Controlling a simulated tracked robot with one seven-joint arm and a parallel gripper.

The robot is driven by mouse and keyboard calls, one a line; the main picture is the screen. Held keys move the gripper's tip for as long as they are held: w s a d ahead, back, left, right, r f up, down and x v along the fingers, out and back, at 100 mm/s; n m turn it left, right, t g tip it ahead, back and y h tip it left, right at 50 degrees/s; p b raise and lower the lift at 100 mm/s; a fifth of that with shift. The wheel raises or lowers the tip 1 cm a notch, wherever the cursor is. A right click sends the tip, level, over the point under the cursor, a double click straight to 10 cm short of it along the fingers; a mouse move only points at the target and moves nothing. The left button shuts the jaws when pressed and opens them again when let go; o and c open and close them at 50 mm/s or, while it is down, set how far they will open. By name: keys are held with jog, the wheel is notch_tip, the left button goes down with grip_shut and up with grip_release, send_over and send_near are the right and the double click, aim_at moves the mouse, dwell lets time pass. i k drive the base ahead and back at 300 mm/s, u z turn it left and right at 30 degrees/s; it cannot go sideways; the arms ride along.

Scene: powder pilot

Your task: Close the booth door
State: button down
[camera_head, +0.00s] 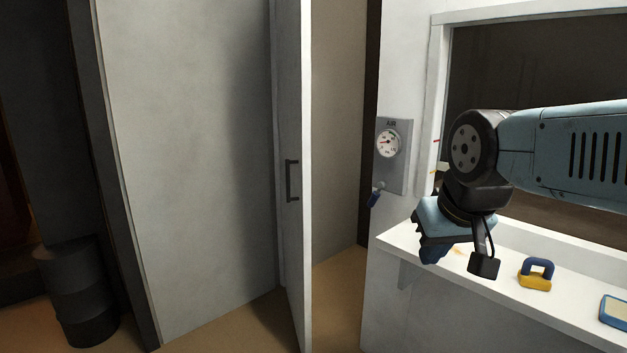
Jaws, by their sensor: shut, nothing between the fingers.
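The booth door (290,90) is a tall pale panel seen nearly edge-on, left of centre. It stands open, with a gap between its near edge and the white wall to the right. A dark bar handle (291,180) is on its narrow visible face. My gripper (431,258) is shut and empty, pointing down over the white shelf at the right. It is well to the right of the door and apart from the handle. The door's hinge line is hard to make out.
A blue-and-yellow padlock-shaped object (537,274) and a blue-framed item (614,311) lie on the shelf (470,295). A dark barrel (80,290) stands at left.

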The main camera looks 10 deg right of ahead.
aim_at(293, 33)
jog(key=z, duration=0.15)
jog(key=i, duration=1.6)
jog(key=u, duration=0.6)
jog(key=k, duration=0.9)
jog(key=u, duration=0.2)
jog(key=i, duration=0.9)
jog(key=z, duration=0.05)
